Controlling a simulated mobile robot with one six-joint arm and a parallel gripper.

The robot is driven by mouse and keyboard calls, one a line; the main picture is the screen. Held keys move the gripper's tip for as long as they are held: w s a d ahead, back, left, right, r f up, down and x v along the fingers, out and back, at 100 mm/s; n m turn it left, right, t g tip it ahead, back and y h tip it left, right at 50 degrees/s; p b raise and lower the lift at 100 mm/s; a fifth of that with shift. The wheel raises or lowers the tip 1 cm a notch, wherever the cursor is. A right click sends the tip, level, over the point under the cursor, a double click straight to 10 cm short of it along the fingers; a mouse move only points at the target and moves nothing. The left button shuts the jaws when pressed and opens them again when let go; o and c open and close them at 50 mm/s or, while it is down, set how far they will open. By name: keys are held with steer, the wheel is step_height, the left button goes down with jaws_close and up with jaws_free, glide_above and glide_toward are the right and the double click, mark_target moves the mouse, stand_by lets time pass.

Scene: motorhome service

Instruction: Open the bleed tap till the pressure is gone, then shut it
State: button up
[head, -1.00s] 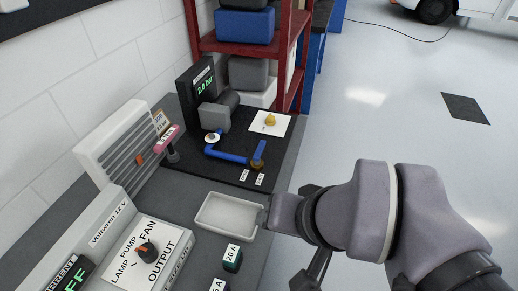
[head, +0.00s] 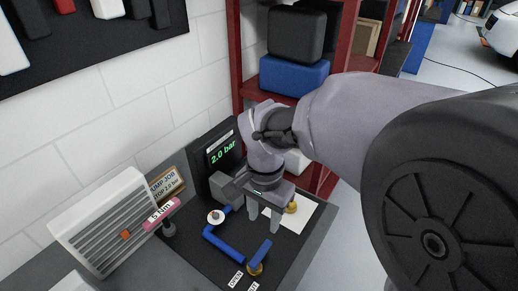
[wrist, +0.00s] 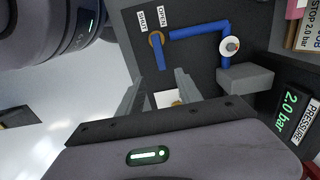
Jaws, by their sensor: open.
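The bleed tap (head: 260,255) is a blue lever on a brass body at the front of the dark board, with OPEN and SHUT labels beside it. It also shows in the wrist view (wrist: 159,52), its lever pointing away from the labels. A blue pipe (head: 222,244) runs towards it. The pressure display (head: 222,152) reads 2.0 bar, also in the wrist view (wrist: 292,108). My gripper (head: 264,221) is open and empty, fingers pointing down over the board, behind the tap and apart from it.
A brass piece on white paper (head: 301,216) lies just right of my gripper. A grey block (head: 228,189) and a white round fitting (head: 215,217) are left of it. A pink-handled tool (head: 162,214) stands at left. A red shelf (head: 240,60) rises behind.

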mark_target(264, 248)
steer(key=f+b, duration=0.2)
steer(key=f, duration=0.5)
steer(key=f+b, duration=0.2)
steer(key=f, duration=0.4)
steer(key=shift+w+d+f, duration=0.1)
steer(key=shift+w+f, duration=0.1)
steer(key=shift+f, duration=0.2)
jaws_close()
stand_by(0.4)
